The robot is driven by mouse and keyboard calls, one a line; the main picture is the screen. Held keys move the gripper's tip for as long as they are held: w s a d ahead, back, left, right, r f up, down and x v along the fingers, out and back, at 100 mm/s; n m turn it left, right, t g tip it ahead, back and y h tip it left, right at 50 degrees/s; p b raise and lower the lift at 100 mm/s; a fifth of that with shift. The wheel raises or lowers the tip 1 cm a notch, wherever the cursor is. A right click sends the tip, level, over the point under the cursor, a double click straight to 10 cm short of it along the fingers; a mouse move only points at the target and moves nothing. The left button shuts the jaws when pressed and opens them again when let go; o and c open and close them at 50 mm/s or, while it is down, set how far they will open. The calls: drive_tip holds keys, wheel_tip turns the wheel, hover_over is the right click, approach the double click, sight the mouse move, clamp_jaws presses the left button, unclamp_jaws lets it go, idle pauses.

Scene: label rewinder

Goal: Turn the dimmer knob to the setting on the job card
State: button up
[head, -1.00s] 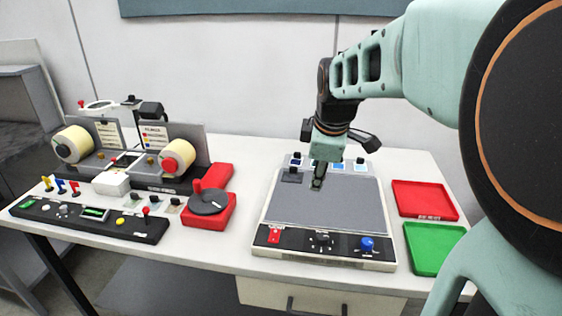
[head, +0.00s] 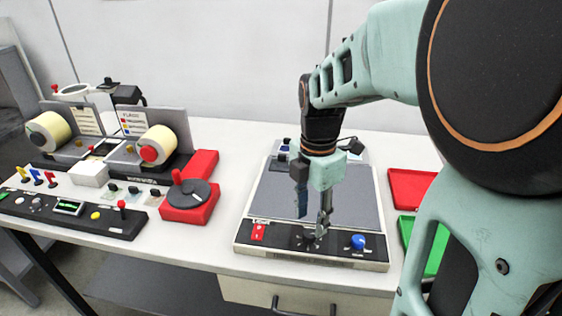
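A flat box with a grey top (head: 270,205) stands at the table's front, with a dark control panel along its near edge. A black knob (head: 309,241) with marks around it sits mid-panel, partly hidden by my gripper. A blue knob (head: 358,241) is to its right. I cannot read which is the dimmer. My gripper (head: 312,227) points down over the black knob, fingers apart and empty; contact cannot be told. Two printed cards, a left one (head: 88,121) and one headed FLAGS (head: 133,122), stand on the rewinder; I cannot tell which is the job card.
A red switch (head: 258,231) is at the panel's left. A red tray (head: 410,187) and a green tray (head: 437,245) lie to the right, partly behind my arm. A red box with a black crank disc (head: 192,195) and a button console (head: 70,208) stand left.

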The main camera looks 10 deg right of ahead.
sight(310, 233)
drive_tip(key=shift+f, duration=2.3)
drive_tip(key=shift+c, duration=0.2)
clamp_jaws()
